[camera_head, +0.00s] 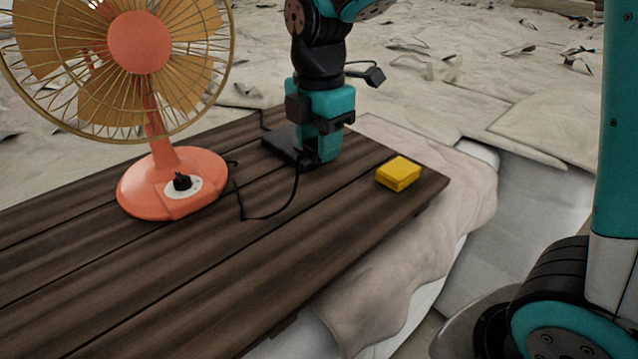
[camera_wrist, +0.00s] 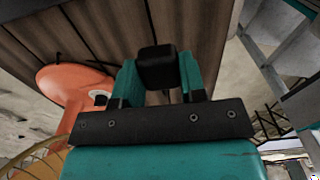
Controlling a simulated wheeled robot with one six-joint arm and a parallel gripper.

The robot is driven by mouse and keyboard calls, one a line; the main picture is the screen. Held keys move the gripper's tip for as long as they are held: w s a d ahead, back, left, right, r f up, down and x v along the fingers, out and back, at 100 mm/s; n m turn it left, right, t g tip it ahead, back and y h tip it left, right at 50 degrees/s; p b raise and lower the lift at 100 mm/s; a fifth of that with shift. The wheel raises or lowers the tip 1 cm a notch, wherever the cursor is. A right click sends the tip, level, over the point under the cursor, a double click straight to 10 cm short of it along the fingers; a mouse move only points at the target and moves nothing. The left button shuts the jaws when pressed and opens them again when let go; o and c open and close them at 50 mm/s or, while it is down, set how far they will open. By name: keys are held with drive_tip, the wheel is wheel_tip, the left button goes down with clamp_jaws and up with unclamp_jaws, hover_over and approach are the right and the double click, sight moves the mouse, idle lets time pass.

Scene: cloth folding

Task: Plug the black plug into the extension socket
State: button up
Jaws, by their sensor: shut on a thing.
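My gripper (camera_head: 318,155) points down over the far part of the dark wooden table. In the wrist view its teal fingers (camera_wrist: 158,75) are shut on the black plug (camera_wrist: 157,62), seen as a dark block between them. In the head view the plug is hidden by the fingers. A flat black block (camera_head: 282,144), which looks like the extension socket, lies on the table just left of and partly behind my gripper. Its holes cannot be seen. Whether the plug touches it cannot be told. A thin black cord (camera_head: 272,217) runs from the fan towards my gripper.
An orange fan (camera_head: 150,185) with a wire cage and a black knob stands on the table (camera_head: 200,270) at left. A yellow block (camera_head: 398,173) lies near the right corner. The table's front middle is clear. A pale cloth (camera_head: 400,265) hangs beyond the right edge.

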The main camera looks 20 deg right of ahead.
wheel_tip(320, 180, up, 8)
drive_tip(key=shift+f+b, duration=0.1)
drive_tip(key=shift+b, duration=0.3)
